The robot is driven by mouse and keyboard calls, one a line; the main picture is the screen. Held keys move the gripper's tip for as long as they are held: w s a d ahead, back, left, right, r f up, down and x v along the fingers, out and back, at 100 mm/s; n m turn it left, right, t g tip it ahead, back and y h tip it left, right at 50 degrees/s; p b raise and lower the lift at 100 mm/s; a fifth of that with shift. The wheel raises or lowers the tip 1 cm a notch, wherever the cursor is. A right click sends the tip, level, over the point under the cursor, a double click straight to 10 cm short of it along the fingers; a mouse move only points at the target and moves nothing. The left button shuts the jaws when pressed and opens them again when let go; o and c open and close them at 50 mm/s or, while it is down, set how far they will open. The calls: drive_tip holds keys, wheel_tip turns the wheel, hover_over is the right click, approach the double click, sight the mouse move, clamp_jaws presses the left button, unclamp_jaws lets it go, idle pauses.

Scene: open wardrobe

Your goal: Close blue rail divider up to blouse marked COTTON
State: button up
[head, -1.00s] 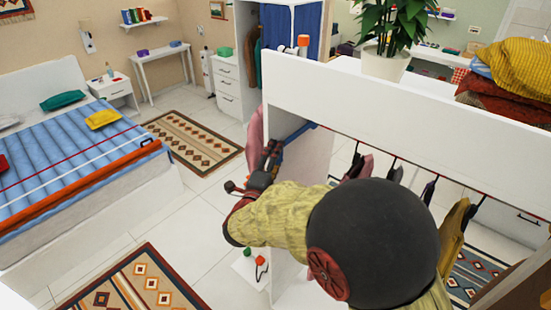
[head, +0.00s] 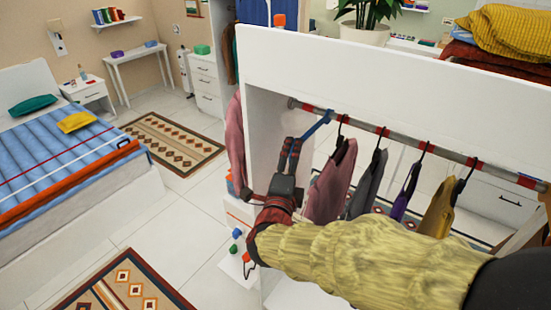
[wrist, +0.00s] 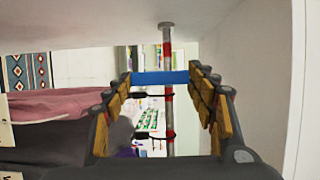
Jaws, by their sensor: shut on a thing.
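The blue rail divider (head: 318,124) is on the wardrobe's rail (head: 365,127), near its left end. My gripper (head: 293,145) is shut on the divider's lower part from the left. In the wrist view the divider (wrist: 160,78) spans between the two fingers, with the rail behind it. A mauve blouse (head: 328,188) hangs just right of the divider, apart from it. A grey garment (head: 368,185), a purple one (head: 403,195) and a mustard one (head: 438,208) follow along the rail. I cannot read COTTON on any of them.
The white wardrobe side panel (head: 262,130) stands close to my gripper. A pink garment (head: 235,150) hangs outside it. A potted plant (head: 365,20) and folded textiles (head: 500,38) sit on top. Red bands mark the rail. Hangers leave gaps between garments.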

drive_tip(key=s+d, duration=0.1)
drive_tip(key=s+d+b, duration=0.1)
drive_tip(key=d, duration=0.1)
drive_tip(key=shift+s+d+f, duration=0.1)
drive_tip(key=shift+s+d, duration=0.05)
drive_tip(key=shift+s, duration=0.1)
drive_tip(key=o, duration=1.7)
drive_tip(key=v, duration=1.2)
